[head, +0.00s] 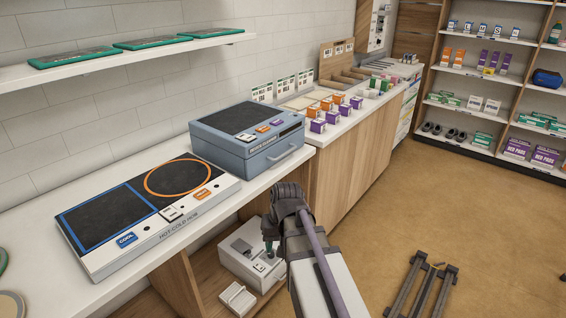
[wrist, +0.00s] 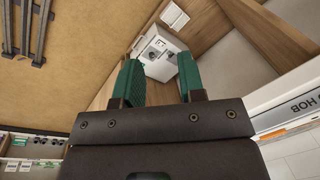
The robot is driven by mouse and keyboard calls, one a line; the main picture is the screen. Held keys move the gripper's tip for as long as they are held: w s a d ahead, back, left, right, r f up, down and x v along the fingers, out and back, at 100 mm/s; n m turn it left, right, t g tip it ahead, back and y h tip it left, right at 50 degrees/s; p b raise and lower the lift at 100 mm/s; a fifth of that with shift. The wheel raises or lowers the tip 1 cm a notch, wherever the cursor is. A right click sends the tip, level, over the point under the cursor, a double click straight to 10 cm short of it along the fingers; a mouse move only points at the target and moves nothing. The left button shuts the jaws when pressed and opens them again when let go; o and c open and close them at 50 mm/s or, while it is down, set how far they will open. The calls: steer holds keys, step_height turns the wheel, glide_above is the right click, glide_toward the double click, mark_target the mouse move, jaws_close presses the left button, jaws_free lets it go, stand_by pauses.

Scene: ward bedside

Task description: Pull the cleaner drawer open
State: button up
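A blue-grey box (head: 245,140) with a dark top stands on the white counter, to the right of the hot-cold hob. Its front has a small label, too small to read surely, and a light bar handle (head: 286,155). The front looks shut, and I take it to be the cleaner drawer. My gripper (head: 268,246) is below and in front of the box, pointing down towards the lower shelf. In the wrist view my gripper (wrist: 159,63) shows two green fingers wide apart with nothing held. The box is not clearly seen there.
The hot-cold hob (head: 150,210) lies on the counter. A white appliance (head: 252,255) sits on the wooden lower shelf beneath my gripper and also shows between the fingers in the wrist view (wrist: 160,52). Small coloured boxes (head: 330,110) stand on the counter further right. The floor is mostly clear.

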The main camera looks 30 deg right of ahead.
steer(key=w+d+f+m+t+y+b, duration=0.2)
steer(key=w+d+f+m+t+b, duration=0.15)
steer(key=w+d, duration=0.6)
steer(key=m+t+y, duration=0.3)
steer(key=m+t, duration=0.4)
steer(key=t, duration=0.3)
glide_toward(285, 153)
steer(key=b+x, duration=0.1)
steer(key=x, duration=0.2)
steer(key=b+x, duration=0.1)
steer(key=x, duration=0.6)
steer(key=shift+w+f+b, duration=0.15)
steer(key=shift+f+b, duration=0.15)
steer(key=shift+b, duration=0.1)
steer(key=shift+c, duration=0.4)
jaws_close()
